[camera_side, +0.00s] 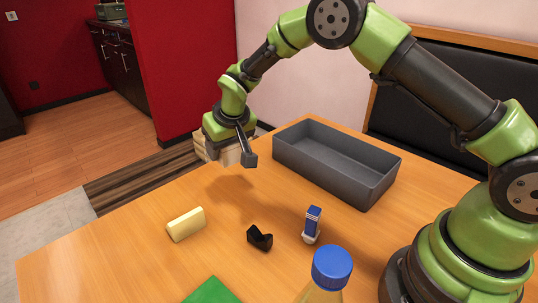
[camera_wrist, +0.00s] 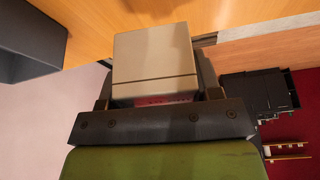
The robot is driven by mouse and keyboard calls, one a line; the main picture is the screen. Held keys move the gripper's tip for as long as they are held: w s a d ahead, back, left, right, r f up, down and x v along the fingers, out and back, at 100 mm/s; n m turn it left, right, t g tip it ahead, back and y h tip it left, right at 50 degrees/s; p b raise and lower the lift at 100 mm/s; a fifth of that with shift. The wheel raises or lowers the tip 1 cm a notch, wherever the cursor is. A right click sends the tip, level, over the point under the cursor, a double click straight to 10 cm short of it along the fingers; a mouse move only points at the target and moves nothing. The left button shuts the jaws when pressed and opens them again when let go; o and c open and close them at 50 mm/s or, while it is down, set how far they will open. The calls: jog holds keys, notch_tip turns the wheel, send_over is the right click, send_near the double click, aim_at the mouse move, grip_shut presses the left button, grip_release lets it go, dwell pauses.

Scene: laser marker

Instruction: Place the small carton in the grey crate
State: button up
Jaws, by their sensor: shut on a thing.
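My gripper (camera_side: 238,146) is shut on the small carton (camera_side: 231,155), a beige box, and holds it in the air above the far left part of the table. The carton also shows in the wrist view (camera_wrist: 153,60), between the fingers of my gripper (camera_wrist: 156,98). In the side view a finger covers part of it. The grey crate (camera_side: 372,188) stands on the table to the right of my gripper. The crate's inside looks empty. One corner of the crate (camera_wrist: 35,38) shows at the upper left of the wrist view.
On the table (camera_side: 110,255) are a pale yellow block (camera_side: 186,224), a black tape dispenser (camera_side: 259,238), a blue and white object (camera_side: 312,224), a green flat item (camera_side: 212,291) and a blue-capped bottle (camera_side: 332,268). The table between block and crate is clear.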

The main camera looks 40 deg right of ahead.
jog(key=s+d+m+g+h, duration=0.1)
jog(key=s+d+m+h, duration=0.2)
jog(key=d, duration=0.4)
jog(key=s+d+m+g, duration=0.1)
jog(key=s+d+m, duration=0.1)
jog(key=d+m, duration=0.5)
jog(key=m+g, duration=0.3)
jog(key=m, duration=0.3)
send_over(335, 164)
jog(key=a, duration=0.2)
jog(key=f, duration=0.1)
jog(key=shift+h, duration=0.4)
jog(key=f, duration=0.7)
jog(key=shift+d+f, duration=0.1)
jog(key=shift+d, duration=0.1)
jog(key=shift+f, duration=0.4)
jog(key=o, duration=1)
jog(key=shift+f, duration=0.15)
jog(key=shift+c, duration=0.2)
